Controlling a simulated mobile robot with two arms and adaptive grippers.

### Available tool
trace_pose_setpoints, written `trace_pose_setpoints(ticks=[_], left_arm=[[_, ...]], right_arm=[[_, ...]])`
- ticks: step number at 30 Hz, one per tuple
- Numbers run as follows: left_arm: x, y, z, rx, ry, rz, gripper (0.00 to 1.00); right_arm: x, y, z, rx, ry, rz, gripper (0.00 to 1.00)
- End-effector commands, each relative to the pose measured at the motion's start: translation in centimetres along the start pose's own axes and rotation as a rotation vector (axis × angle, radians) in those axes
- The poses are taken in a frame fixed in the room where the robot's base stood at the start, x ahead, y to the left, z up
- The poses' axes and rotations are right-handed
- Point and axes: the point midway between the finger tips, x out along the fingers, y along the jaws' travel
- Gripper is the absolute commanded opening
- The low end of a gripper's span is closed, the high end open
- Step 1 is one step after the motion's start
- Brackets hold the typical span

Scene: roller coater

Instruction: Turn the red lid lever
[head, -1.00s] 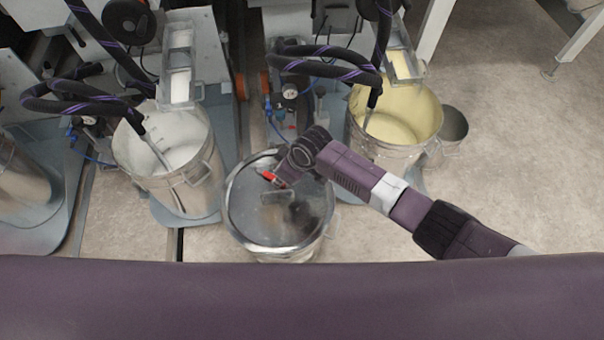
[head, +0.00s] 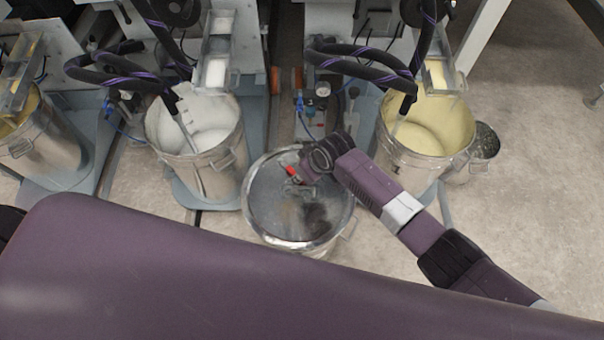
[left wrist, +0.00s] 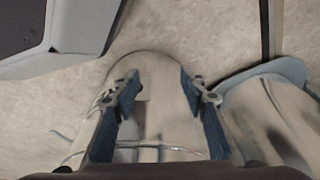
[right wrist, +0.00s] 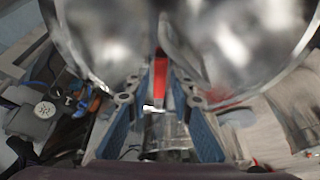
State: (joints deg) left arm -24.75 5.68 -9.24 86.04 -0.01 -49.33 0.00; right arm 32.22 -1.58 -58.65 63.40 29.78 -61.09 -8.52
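The red lid lever (head: 291,170) is on the upper part of a round shiny metal lid (head: 275,205), which covers a metal pot. My right gripper (head: 297,174) reaches in from the right, low over the lid, and its fingers are largely hidden by the wrist. In the right wrist view the fingers (right wrist: 160,80) are drawn together with the red lever (right wrist: 161,65) between their tips. My left gripper (left wrist: 157,82) is open and empty, with its fingers wide apart. It is not seen in the head view.
An open pot of white material (head: 240,160) stands left of the lidded pot. An open pot of yellow material (head: 462,150) and a small bucket (head: 483,143) stand right. Hoses (head: 360,62) hang behind. Floor at the right (head: 540,190) is clear.

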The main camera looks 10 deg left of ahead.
Motion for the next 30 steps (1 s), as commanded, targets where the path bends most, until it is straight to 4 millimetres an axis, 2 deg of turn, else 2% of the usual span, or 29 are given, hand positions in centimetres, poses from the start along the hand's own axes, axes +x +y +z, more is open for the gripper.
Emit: trace_pose_setpoints(ticks=[14,20,30], left_arm=[[0.2,0.2,0.6,0.001,-0.011,0.002,0.40],[0.1,0.1,0.4,0.001,-0.007,0.002,0.40],[0.1,0.1,0.3,0.000,-0.005,0.001,0.40]], right_arm=[[-0.4,0.0,0.1,0.000,-0.001,-0.001,0.30],[-2.1,0.0,0.1,0.000,0.000,0.000,0.30],[-6.2,0.1,0.0,0.000,0.000,0.000,0.30]])
